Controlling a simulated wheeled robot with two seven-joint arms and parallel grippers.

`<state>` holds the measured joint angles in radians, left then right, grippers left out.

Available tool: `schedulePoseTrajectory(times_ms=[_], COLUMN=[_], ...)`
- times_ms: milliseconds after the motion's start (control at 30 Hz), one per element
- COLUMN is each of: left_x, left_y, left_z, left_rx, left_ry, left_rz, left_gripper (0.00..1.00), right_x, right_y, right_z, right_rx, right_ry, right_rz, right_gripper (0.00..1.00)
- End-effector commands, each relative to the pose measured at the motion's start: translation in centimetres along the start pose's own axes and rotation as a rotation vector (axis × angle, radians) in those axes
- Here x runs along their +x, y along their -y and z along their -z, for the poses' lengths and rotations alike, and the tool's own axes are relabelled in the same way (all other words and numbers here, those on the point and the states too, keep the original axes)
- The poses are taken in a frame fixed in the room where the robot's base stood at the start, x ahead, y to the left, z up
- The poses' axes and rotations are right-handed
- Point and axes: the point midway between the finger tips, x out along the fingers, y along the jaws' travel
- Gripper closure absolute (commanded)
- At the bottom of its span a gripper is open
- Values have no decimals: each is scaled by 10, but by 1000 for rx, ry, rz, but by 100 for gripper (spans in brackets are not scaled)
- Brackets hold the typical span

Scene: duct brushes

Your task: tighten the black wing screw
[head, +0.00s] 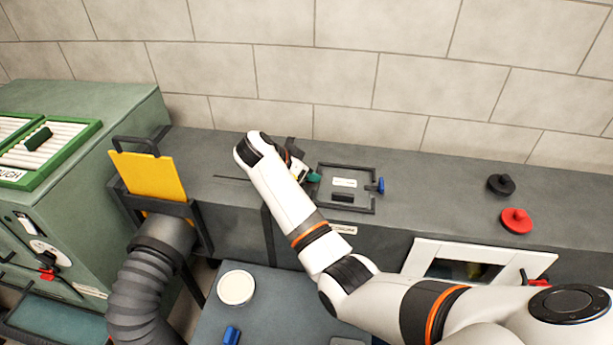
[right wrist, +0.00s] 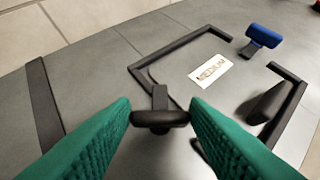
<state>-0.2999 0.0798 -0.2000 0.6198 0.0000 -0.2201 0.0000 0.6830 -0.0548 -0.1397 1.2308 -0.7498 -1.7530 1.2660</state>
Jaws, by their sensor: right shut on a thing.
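The black wing screw (right wrist: 160,117) stands at the left side of a black frame (right wrist: 150,68) around a hatch labelled MEDIUM on the grey duct. My right gripper (right wrist: 160,115) has its two green ribbed fingers on either side of the screw's wing and is shut on it. In the head view my right gripper (head: 314,177) is at the left edge of the hatch (head: 345,188), and the black screw is hidden there by the fingers and arm. A blue wing screw (head: 380,185) sits at the hatch's right side. My left gripper is not in view.
A black knob (head: 501,184) and a red knob (head: 516,221) are on the duct top at right. A yellow plate (head: 149,175) stands in a slot at left, above a ribbed hose (head: 150,285). A green cabinet (head: 90,125) is far left. A white disc (head: 237,287) lies in front.

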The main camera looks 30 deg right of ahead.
Motion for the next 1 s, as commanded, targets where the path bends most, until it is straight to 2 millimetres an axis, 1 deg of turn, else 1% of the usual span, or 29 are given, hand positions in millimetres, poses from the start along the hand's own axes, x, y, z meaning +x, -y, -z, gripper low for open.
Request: schedulePoseTrajectory(times_ms=[33,500,700,1000], left_x=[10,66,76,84], left_y=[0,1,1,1], left_z=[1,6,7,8], left_rx=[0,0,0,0], left_ry=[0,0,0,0], left_rz=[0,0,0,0], left_gripper=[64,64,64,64], right_x=[3,4,3,3], right_y=[-2,-7,-7,-8], right_z=[4,2,-1,-1], right_rx=[31,346,445,523], right_ry=[-2,0,-1,-2], right_rz=[31,347,447,525], right_gripper=[81,81,81,81])
